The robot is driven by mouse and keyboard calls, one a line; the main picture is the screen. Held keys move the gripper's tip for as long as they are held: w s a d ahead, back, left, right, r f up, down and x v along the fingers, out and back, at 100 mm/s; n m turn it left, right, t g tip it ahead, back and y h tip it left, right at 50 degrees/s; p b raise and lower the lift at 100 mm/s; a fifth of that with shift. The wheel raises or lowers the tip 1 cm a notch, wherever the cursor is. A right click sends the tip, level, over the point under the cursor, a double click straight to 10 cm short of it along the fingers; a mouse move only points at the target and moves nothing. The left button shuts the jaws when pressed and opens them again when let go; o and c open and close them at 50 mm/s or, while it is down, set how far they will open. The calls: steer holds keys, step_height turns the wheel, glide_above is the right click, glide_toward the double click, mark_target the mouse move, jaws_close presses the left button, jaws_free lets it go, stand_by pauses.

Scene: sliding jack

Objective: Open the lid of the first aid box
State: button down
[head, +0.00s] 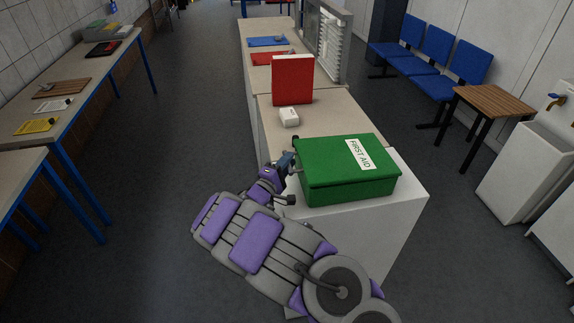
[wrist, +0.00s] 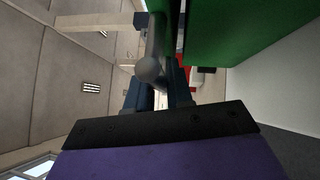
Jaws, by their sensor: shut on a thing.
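The green first aid box (head: 345,170) stands on the white end of the counter, its lid down flat with a white FIRST AID label (head: 359,154). My gripper (head: 286,162) is at the box's left side, near the lid's edge. In the wrist view the two dark fingers (wrist: 160,92) are shut around a grey round-ended handle (wrist: 148,70), beside the green box (wrist: 235,30). The exact contact is partly hidden, and I cannot tell how the handle joins the box.
A white block (head: 289,117) and an upright red box (head: 292,80) stand farther back on the counter. A wooden side table (head: 500,103) and blue chairs (head: 430,60) are to the right. Tables (head: 75,85) line the left wall. The floor between is clear.

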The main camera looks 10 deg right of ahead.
steer(key=d+r+m+g+y+p, duration=0.2)
steer(key=d+r+m+p, duration=0.15)
steer(key=r, duration=0.75)
steer(key=d+r+m+g+y+p, duration=0.15)
steer(key=d+r, duration=0.35)
steer(key=r, duration=0.6)
steer(key=d+r+m+y+p, duration=0.1)
steer(key=d+r+y+p, duration=0.1)
steer(key=d+r+p, duration=0.3)
steer(key=d+r+m+g+y+p, duration=0.1)
steer(key=d+r+p, duration=0.4)
steer(key=d+p, duration=0.8)
steer(key=shift+d+m+y+p, duration=0.2)
steer(key=shift+m+y+p, duration=0.6)
steer(key=shift+y, duration=0.55)
steer(key=shift+f, duration=0.1)
